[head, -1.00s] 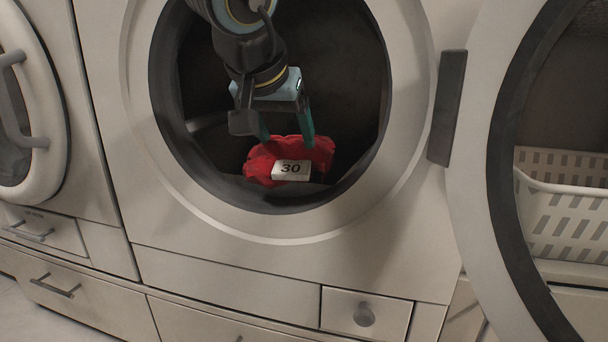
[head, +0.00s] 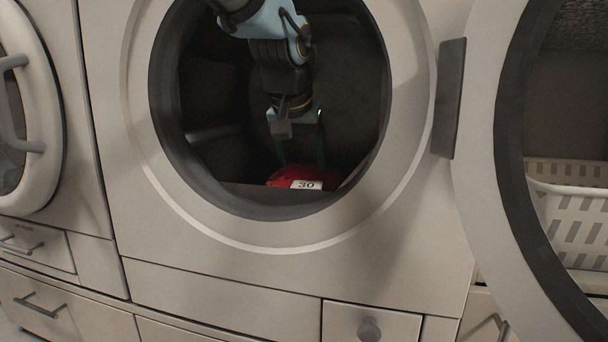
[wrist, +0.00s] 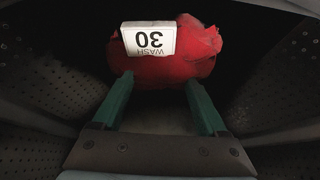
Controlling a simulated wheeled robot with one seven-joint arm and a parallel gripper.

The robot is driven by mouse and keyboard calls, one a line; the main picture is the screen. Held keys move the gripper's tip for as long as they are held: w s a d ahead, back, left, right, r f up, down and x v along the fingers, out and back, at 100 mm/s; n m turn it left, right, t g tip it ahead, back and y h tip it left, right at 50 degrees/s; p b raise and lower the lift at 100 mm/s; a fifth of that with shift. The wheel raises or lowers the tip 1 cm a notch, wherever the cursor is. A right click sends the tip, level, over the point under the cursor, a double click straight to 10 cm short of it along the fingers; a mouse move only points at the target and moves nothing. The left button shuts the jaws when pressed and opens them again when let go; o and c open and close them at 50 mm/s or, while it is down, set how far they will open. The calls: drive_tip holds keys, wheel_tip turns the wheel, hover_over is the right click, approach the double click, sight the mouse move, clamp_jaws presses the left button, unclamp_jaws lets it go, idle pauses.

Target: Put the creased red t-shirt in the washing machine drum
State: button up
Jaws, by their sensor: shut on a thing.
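The creased red t-shirt (head: 304,174) is inside the washing machine drum (head: 345,90), low behind the front lip of the opening. It carries a white tag reading 30. In the wrist view the red t-shirt (wrist: 175,68) is bunched between the tips of two green fingers. My gripper (head: 303,160) reaches in through the round opening and is shut on the t-shirt. In the wrist view my gripper (wrist: 158,85) has perforated drum walls on both sides. The lower part of the t-shirt is hidden by the lip in the head view.
The round door (head: 478,150) stands open on the right. A white slotted basket (head: 570,215) shows through its window. Another machine with a round door (head: 50,130) stands at the left. Drawers with handles run along the bottom.

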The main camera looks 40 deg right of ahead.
drive_tip(key=shift+w+d+g+y, duration=0.3)
drive_tip(key=shift+d+y, duration=0.1)
drive_tip(key=shift+y, duration=0.2)
drive_tip(key=shift+a+f+b, duration=0.1)
drive_tip(key=shift+f+b, duration=0.65)
drive_tip(key=shift+b, duration=0.2)
drive_tip(key=shift+s+f, duration=0.1)
drive_tip(key=o, duration=1.4)
drive_tip(key=p+v, duration=0.2)
drive_tip(key=v, duration=0.2)
drive_tip(key=shift+a, duration=0.1)
drive_tip(key=s+a+p, duration=0.1)
drive_tip(key=a, duration=0.1)
drive_tip(key=s+a+p, duration=0.1)
drive_tip(key=s+a, duration=0.1)
drive_tip(key=a, duration=0.1)
drive_tip(key=s+a+p, duration=0.1)
drive_tip(key=s+a, duration=0.1)
drive_tip(key=a, duration=0.1)
drive_tip(key=shift+s+a+f, duration=0.2)
drive_tip(key=shift+a+f, duration=0.05)
drive_tip(key=shift+s+a+f, duration=0.1)
drive_tip(key=shift+s+a, duration=0.3)
drive_tip(key=shift+a, duration=0.15)
